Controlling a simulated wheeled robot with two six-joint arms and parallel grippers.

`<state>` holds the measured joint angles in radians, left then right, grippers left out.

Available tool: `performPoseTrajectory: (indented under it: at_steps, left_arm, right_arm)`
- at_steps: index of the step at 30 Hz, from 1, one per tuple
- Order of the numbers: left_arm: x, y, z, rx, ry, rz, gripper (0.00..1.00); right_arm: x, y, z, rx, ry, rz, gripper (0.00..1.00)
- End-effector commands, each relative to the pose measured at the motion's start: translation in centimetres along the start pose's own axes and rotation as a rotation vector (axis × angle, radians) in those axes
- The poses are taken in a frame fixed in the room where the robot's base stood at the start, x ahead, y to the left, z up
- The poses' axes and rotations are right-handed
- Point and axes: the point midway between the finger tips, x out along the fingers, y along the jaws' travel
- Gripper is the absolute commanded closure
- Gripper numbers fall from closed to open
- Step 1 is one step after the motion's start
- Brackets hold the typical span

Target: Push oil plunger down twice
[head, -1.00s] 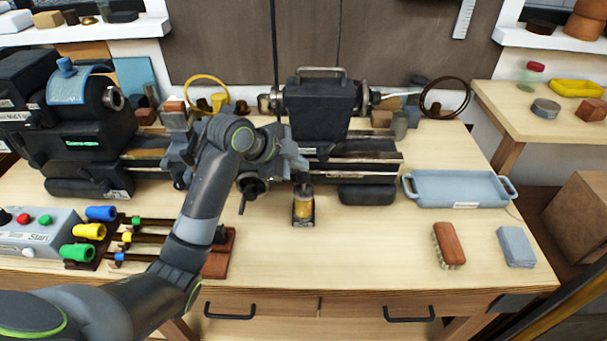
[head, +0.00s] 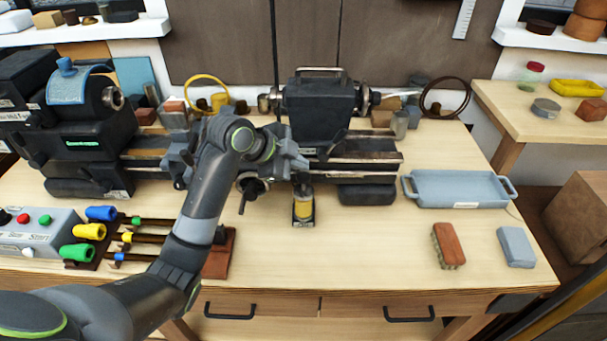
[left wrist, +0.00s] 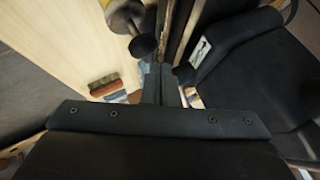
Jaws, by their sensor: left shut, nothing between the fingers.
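The oil dispenser (head: 303,210) is a small yellow can with a dark base. It stands upright on the bench in front of the lathe. Its yellow body (left wrist: 122,20) shows at the top of the left wrist view, with the round black plunger top (left wrist: 142,46) facing the camera. My left gripper (head: 302,165) is shut and empty, just above the dispenser. In the left wrist view its closed fingers (left wrist: 159,78) end beside the plunger top; I cannot tell whether they touch it. My right gripper is not in view.
The lathe (head: 325,115) stands close behind the dispenser. Screwdrivers lie on a rack (head: 222,255) at left, near the control box (head: 38,230). A blue tray (head: 460,188), brush (head: 448,245) and grey block (head: 516,246) are at right. The bench front around the dispenser is clear.

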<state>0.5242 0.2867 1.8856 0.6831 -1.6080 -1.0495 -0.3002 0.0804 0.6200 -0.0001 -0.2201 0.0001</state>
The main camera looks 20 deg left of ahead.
Motion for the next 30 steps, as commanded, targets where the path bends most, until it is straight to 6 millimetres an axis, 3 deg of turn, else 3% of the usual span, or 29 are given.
performPoseTrajectory:
  at_steps: [30]
  left_arm:
    - [0.85,0.63,0.61,0.000,0.000,0.000,1.00]
  right_arm:
    - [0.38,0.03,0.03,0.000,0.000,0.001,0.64]
